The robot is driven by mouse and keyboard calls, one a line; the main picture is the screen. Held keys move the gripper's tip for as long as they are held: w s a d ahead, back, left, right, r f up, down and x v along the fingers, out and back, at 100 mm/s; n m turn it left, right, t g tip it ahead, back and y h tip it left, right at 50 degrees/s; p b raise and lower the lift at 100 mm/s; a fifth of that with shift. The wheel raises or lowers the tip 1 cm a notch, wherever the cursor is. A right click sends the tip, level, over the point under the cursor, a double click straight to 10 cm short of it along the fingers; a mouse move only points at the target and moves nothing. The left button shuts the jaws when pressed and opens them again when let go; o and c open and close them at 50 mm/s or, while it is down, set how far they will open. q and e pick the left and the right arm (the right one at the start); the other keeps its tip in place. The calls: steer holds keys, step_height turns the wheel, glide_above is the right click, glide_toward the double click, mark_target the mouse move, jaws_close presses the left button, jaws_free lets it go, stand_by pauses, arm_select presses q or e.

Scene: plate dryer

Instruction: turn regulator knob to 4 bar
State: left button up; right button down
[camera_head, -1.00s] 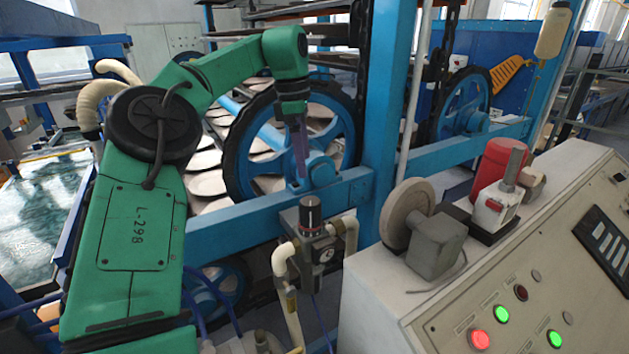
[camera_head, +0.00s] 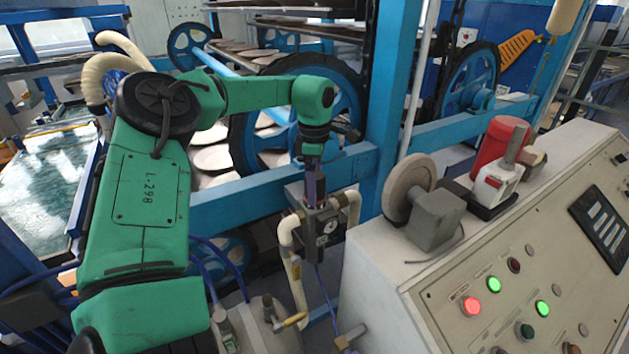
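The regulator (camera_head: 323,226) is a dark grey block with a small round gauge (camera_head: 329,227) on its front, fixed in front of a blue beam between two pale pipes. Its black knob, on top of the block, is now mostly hidden by my gripper. My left gripper (camera_head: 315,198) points down from the green arm marked L-298, with its fingers at the top of the regulator, over or around the knob. I cannot tell whether the fingers touch the knob or how far apart they are. The gauge reading is too small to make out. My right gripper is not in view.
A blue beam (camera_head: 235,199) and a blue post (camera_head: 392,110) stand close behind the regulator. A pale control console (camera_head: 380,284) with lit buttons is just to its right. A metal canister (camera_head: 262,322) with a yellow-handled valve is below.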

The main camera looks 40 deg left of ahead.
arm_select(q)
steer(key=shift+s, duration=0.1)
steer(key=c, duration=0.4)
steer(key=shift+w, duration=0.2)
steer(key=c, duration=1)
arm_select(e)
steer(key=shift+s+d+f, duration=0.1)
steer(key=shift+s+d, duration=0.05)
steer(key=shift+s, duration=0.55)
arm_select(q)
steer(key=shift+f, duration=0.1)
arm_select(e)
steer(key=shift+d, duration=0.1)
